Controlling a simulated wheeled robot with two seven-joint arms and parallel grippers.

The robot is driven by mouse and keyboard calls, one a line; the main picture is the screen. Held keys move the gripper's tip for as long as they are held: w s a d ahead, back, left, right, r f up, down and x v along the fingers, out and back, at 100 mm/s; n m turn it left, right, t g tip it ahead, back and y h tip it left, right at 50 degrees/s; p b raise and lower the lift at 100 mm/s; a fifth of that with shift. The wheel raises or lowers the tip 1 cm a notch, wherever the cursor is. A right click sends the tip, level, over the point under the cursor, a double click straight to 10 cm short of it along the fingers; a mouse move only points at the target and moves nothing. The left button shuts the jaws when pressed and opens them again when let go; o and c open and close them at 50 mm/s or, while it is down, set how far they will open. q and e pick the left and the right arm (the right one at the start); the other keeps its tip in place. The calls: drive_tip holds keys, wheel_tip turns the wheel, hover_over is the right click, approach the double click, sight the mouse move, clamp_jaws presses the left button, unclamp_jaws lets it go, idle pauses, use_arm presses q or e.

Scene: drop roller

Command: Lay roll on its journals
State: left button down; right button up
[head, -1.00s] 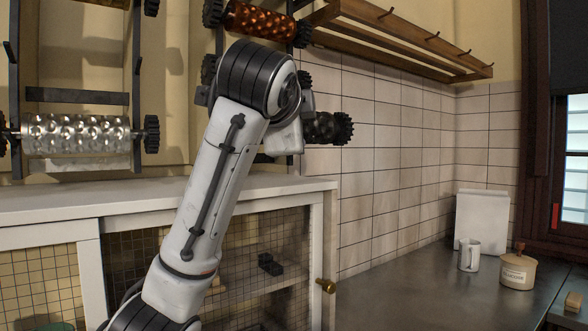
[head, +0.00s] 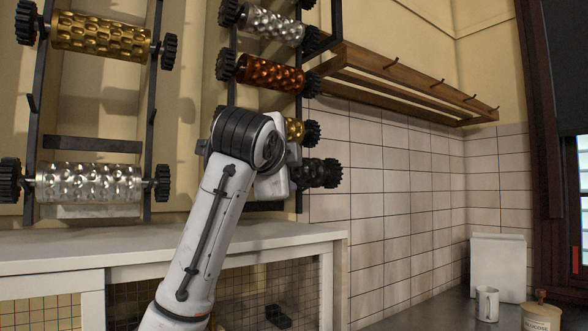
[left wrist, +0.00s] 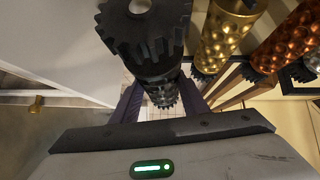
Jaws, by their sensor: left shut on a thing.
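My left gripper (head: 292,173) is shut on a dark roll (head: 320,173) with toothed black ends, in front of the lower right rack in the head view. My wrist hides the roll's left part. In the left wrist view the dark roll (left wrist: 158,75) lies between the fingers of the left gripper (left wrist: 160,102), one gear end close to the camera. The right rack (head: 232,45) carries a silver roll (head: 274,25), a copper roll (head: 271,73) and a gold roll (head: 294,129), partly hidden by my arm. My right gripper is not in view.
The left rack (head: 41,100) holds a gold roll (head: 100,36) above and a silver roll (head: 88,182) below, with an empty level between. A wooden shelf (head: 400,85) with hooks is to the right. A white cabinet (head: 150,246) stands below; a mug (head: 487,303) and canister (head: 541,318) are right.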

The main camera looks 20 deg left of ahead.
use_arm(q)
drive_tip(key=w+a+f, duration=0.1)
drive_tip(key=w+a, duration=0.2)
drive_tip(key=a, duration=0.3)
drive_tip(key=shift+w+f+b, duration=0.15)
drive_tip(key=shift+f+b, duration=0.15)
idle(0.3)
drive_tip(key=c, duration=1)
unclamp_jaws()
drive_tip(key=b+v, duration=0.2)
drive_tip(key=v, duration=0.8)
drive_tip(key=shift+f+b, duration=0.2)
drive_tip(key=shift+b, duration=0.15)
